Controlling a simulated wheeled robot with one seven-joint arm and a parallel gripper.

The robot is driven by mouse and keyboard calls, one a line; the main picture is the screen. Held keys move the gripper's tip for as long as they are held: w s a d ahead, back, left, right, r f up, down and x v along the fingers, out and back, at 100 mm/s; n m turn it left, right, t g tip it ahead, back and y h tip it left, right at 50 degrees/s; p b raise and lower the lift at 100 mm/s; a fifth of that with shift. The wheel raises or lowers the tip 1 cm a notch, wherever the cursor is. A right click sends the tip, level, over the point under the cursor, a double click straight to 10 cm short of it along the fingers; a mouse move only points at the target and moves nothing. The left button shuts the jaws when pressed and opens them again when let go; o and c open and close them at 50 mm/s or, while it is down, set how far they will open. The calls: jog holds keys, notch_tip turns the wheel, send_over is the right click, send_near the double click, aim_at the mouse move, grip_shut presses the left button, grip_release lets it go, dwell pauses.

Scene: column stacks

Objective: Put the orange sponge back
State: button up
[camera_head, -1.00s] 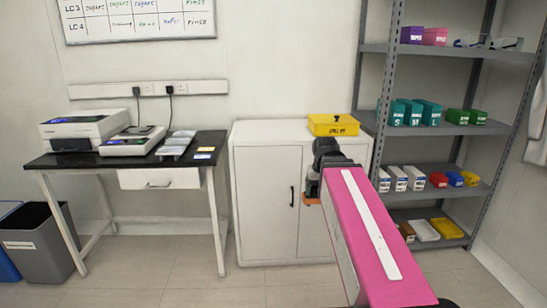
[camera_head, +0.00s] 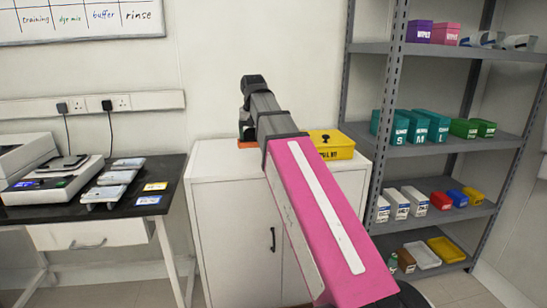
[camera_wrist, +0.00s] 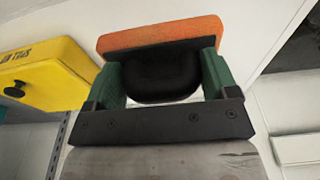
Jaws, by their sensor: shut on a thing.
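The orange sponge (camera_wrist: 165,34) is between the green fingers of my gripper (camera_wrist: 160,62) in the wrist view, which are shut on it. In the head view only a small strip of the sponge (camera_head: 247,145) shows below my gripper (camera_head: 247,134), at the back of the white cabinet's top (camera_head: 212,156). I cannot tell if the sponge touches the cabinet top or is just above it. My arm hides part of the cabinet top.
A grey shelf rack (camera_head: 430,145) with boxes and trays is at the right. A black-topped table (camera_head: 128,206) with scales and grey devices is at the left.

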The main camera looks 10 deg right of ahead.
jog(key=shift+w+a+r, duration=0.25)
jog(key=shift+w+r, duration=0.25)
jog(key=shift+r, duration=0.1)
jog(key=shift+w+d, duration=0.1)
jog(key=shift+w, duration=0.15)
jog(key=w+d+f, duration=0.1)
jog(key=d+f, duration=0.1)
jog(key=d, duration=0.1)
jog(key=w+d+f, duration=0.2)
jog(key=d, duration=0.1)
jog(key=w+d+f, duration=0.2)
jog(key=d, duration=0.1)
jog(key=shift+w+d+f, duration=0.2)
jog(key=shift+d+f, duration=0.15)
jog(key=shift+d, duration=0.05)
jog(key=shift+f, duration=2)
jog(key=o, duration=0.8)
jog(key=shift+f, duration=0.1)
notch_tip(320, 180, up, 12)
jog(key=s, duration=0.1)
jog(key=shift+s, duration=0.4)
